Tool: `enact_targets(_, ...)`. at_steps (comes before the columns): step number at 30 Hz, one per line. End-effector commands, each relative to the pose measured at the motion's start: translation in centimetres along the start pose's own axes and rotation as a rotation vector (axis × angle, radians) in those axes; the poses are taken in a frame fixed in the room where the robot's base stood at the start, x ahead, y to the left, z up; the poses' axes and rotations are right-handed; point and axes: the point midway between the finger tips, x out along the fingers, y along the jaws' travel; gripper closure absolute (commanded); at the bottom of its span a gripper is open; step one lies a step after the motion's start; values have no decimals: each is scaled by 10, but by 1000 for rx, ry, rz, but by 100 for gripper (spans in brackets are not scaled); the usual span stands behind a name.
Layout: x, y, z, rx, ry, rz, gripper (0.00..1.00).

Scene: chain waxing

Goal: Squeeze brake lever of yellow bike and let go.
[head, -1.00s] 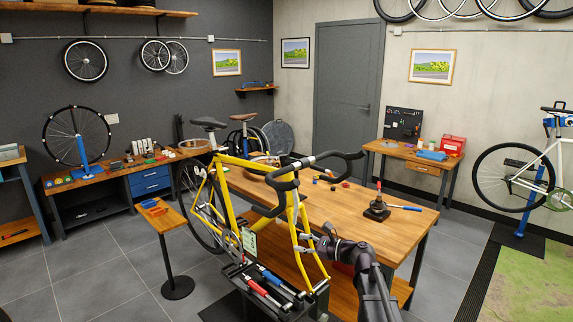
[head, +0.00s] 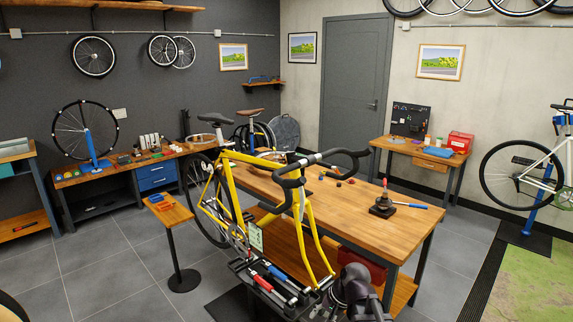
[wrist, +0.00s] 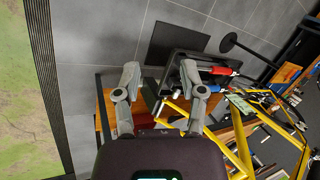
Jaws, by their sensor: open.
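The yellow bike (head: 226,187) stands upright in front of the wooden workbench, with its black drop handlebar (head: 290,182) toward me. The brake levers are too small and dark to tell apart from the bar. In the wrist view, part of the yellow frame (wrist: 240,150) shows at the lower right, beyond my fingers; no brake lever can be made out there. My gripper (wrist: 159,72) is open and empty, its two grey fingers apart. In the head view my arm shows at the bottom edge, below and apart from the handlebar.
A black tool tray (head: 238,268) with red and blue handled tools lies below the bike, close to my arm. The wooden workbench (head: 350,222) stands behind it, with a black tool stand (head: 382,208).

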Motion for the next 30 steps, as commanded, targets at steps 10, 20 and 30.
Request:
enact_targets(10, -18, 71, 32, -331, -22, 355, 47)
enact_targets(20, -25, 87, 33, -379, -35, 422, 47)
enact_targets(30, -30, 81, 28, -346, -31, 403, 100)
